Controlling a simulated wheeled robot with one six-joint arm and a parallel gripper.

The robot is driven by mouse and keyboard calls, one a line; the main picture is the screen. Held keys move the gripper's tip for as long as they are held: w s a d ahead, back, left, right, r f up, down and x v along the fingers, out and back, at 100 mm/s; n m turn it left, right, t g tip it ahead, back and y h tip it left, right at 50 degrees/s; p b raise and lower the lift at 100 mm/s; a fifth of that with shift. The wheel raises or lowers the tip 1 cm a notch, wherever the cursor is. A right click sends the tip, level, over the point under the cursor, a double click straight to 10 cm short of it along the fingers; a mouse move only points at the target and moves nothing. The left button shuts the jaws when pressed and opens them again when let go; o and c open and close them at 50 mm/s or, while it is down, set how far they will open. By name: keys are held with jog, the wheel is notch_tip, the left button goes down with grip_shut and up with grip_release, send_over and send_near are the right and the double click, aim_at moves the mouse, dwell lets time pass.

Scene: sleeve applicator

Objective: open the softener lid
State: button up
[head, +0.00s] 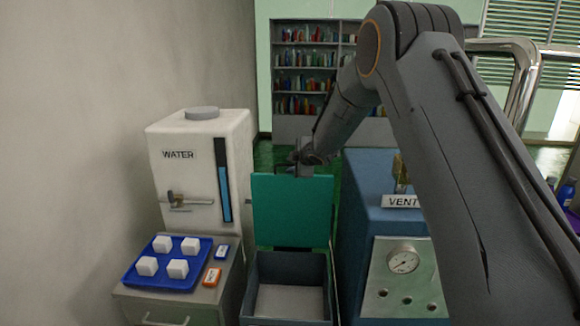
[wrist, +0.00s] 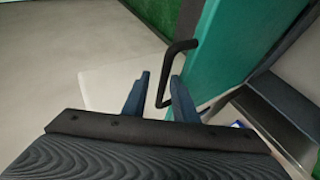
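The softener lid (head: 292,212) is a teal panel standing upright at the back of an open dark box (head: 250,290). The box interior shows a pale floor. In the wrist view the teal lid (wrist: 225,45) slants across the right side, with a black bar handle (wrist: 181,46) on its face. My gripper (head: 300,166) is at the lid's top edge in the head view. In the wrist view its two blue fingers (wrist: 161,76) are apart, with part of the handle between them. I cannot tell whether either finger touches the handle.
A white water tank (head: 180,178) with a tap stands left of the box. A blue tray (head: 150,279) with several white cubes lies in front of it. A blue vent cabinet (head: 362,220) with a gauge stands close on the right. Bookshelves are behind.

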jog(key=b+v, duration=0.1)
jog(key=v, duration=0.5)
jog(key=shift+d+r+b, duration=0.2)
jog(key=shift+r+b, duration=0.15)
jog(key=shift+s, duration=0.2)
